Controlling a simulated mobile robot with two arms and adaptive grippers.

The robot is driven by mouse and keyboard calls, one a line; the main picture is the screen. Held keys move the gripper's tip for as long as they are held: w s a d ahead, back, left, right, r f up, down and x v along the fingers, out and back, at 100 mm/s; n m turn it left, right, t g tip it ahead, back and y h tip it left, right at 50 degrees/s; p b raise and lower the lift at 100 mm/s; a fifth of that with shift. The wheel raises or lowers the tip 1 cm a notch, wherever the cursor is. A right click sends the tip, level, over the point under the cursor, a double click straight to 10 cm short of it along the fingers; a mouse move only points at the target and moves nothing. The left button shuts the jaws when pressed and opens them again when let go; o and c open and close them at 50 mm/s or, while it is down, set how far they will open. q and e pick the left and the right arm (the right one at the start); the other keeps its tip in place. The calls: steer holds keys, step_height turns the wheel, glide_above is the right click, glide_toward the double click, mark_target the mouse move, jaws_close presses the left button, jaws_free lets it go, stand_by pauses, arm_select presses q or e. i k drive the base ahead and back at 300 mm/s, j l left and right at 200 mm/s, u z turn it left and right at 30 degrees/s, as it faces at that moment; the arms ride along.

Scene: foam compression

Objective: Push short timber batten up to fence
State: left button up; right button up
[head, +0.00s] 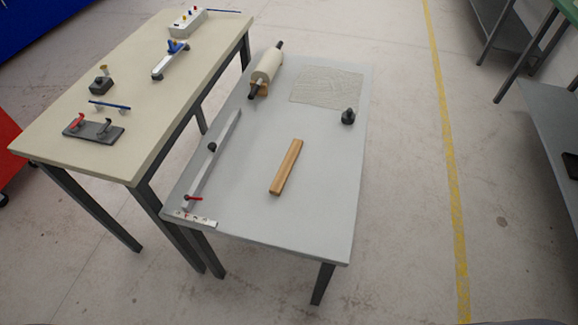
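The short timber batten (286,167) is a light brown wooden bar lying flat on the grey table. It is tilted, its upper end leaning to the right. The fence (213,160) is a long pale metal bar with a dark knob and a red handle, lying near the left edge of the same table. The batten and the fence are apart, with bare tabletop between them. They run in roughly similar directions. Neither of my grippers shows in the head view.
The grey table (315,225) also holds a roller (267,71), a textured sheet (327,88) and a dark weight (348,117). A small plate (190,218) lies at the fence's near end. A beige table (125,65) with fixtures stands at left. The grey table's near right is clear.

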mark_target(278, 184)
steer(key=l+u, duration=0.75)
steer(key=k+l+u, duration=0.2)
steer(key=l+u, duration=0.15)
steer(key=k+l+u, duration=0.15)
steer(key=l+u, duration=0.25)
steer(key=l, duration=0.1)
